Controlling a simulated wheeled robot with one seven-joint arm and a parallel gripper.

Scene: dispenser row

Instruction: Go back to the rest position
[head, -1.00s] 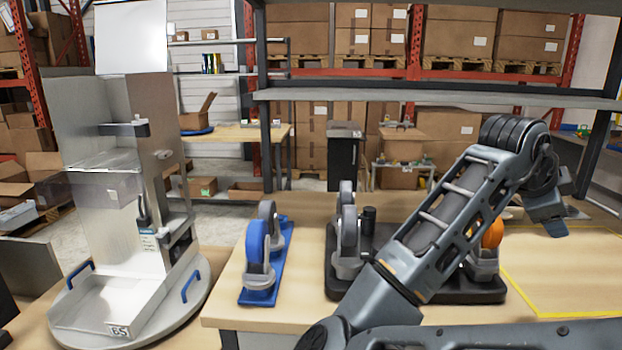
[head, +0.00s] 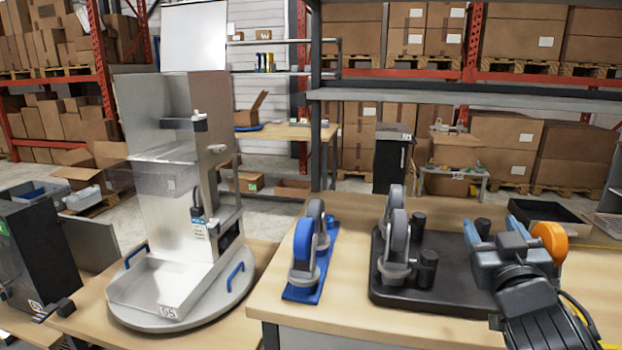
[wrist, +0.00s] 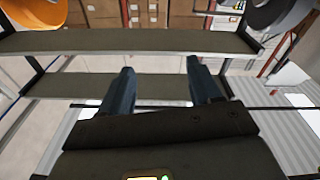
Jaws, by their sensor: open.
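My gripper (head: 497,228) is at the right of the head view, above the right part of a black base plate (head: 440,290) on the wooden table. Its two blue-grey fingers are apart and nothing shows between them. The wrist view also shows my gripper (wrist: 160,78), with its fingers spread and shelving beyond them. An orange wheel (head: 550,242) stands just right of the fingers in the head view. It shows at the top left of the wrist view (wrist: 30,15). My wrist hides part of the plate.
Grey casters (head: 394,235) stand on the plate's left side. A blue caster fixture (head: 304,255) sits left of it. A metal dispenser (head: 170,200) on a round turntable stands further left. A black tray (head: 550,212) lies behind the orange wheel. Bare table lies between fixture and plate.

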